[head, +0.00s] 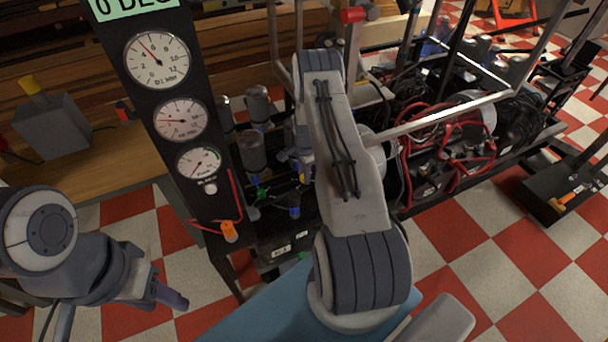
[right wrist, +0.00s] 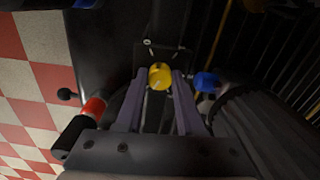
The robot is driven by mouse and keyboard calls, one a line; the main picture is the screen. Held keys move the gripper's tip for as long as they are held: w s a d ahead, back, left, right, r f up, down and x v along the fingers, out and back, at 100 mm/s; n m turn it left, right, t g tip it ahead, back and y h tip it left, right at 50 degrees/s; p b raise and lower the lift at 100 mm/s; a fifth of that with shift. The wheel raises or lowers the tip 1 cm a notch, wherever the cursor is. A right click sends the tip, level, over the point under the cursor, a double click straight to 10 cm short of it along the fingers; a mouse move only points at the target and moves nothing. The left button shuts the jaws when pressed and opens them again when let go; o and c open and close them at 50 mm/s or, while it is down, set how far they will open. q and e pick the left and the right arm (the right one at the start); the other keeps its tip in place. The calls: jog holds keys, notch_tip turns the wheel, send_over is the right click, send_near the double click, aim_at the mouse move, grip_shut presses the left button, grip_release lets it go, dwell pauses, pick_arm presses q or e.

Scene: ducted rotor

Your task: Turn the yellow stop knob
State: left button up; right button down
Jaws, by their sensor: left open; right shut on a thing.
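The round yellow knob (right wrist: 160,76) sits between the fingertips of my right gripper (right wrist: 160,88) in the right wrist view. That gripper is shut on it, with one finger on each side. In the head view my right arm hides most of this spot, so the knob's turn angle cannot be told. My left gripper (head: 170,296) is open and empty at the lower left, over the checkered floor and apart from the rig.
A blue knob (right wrist: 206,82) lies just right of the yellow one, and a red part (right wrist: 95,107) lies to the left. A black gauge panel (head: 181,119) stands left of my right arm. A grey box (head: 52,126) with a yellow top sits on the wooden bench.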

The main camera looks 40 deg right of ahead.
dwell(0.4)
jog(key=c, duration=0.5)
grip_release()
notch_tip(320, 180, up, 10)
jog(key=shift+r+p, duration=0.25)
jog(key=shift+p, duration=0.3)
